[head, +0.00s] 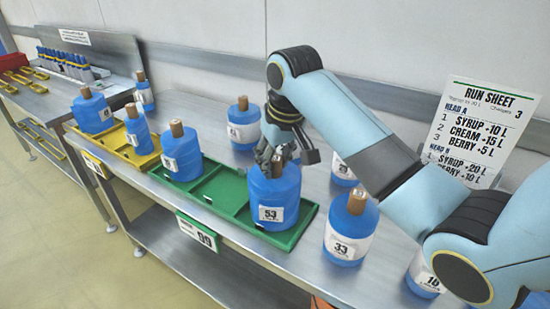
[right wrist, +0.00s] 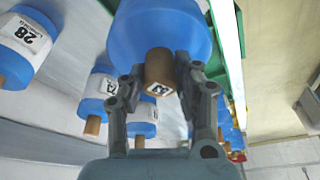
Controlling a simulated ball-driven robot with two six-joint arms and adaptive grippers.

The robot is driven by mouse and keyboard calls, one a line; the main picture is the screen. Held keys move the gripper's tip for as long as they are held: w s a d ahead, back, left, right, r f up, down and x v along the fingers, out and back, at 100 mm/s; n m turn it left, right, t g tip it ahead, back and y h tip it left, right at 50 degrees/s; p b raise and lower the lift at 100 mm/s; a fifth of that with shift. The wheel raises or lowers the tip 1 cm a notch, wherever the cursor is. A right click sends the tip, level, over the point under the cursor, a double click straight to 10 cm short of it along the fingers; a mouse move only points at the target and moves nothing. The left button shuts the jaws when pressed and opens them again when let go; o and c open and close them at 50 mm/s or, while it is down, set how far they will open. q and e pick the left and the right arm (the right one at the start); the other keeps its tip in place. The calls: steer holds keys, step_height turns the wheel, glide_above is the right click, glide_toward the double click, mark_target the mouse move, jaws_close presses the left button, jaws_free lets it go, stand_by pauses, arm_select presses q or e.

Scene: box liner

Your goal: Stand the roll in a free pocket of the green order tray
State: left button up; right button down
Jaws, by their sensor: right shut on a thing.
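The green order tray (head: 226,192) lies along the front of the table. One blue roll (head: 182,158) stands in its left pocket, and its middle pocket is empty. The blue roll labelled 53 (head: 272,199) is upright at the tray's right pocket; I cannot tell if its base touches the floor. My right gripper (head: 277,158) is above this roll, shut on its brown core. In the right wrist view the core (right wrist: 158,68) sits between the two fingers (right wrist: 161,80). My left gripper is not in view.
A yellow tray (head: 121,150) with blue rolls stands to the left. Roll 33 (head: 349,232) stands just right of the green tray. Other rolls, such as one behind (head: 243,124), stand along the back. A run sheet (head: 482,135) stands at the back right.

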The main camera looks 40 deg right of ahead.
steer(key=c, duration=1)
jaws_free()
steer(key=shift+o, duration=0.2)
steer(key=p+v, duration=0.1)
steer(key=v, duration=1.1)
steer(key=shift+s+a, duration=0.1)
steer(key=shift+s, duration=0.05)
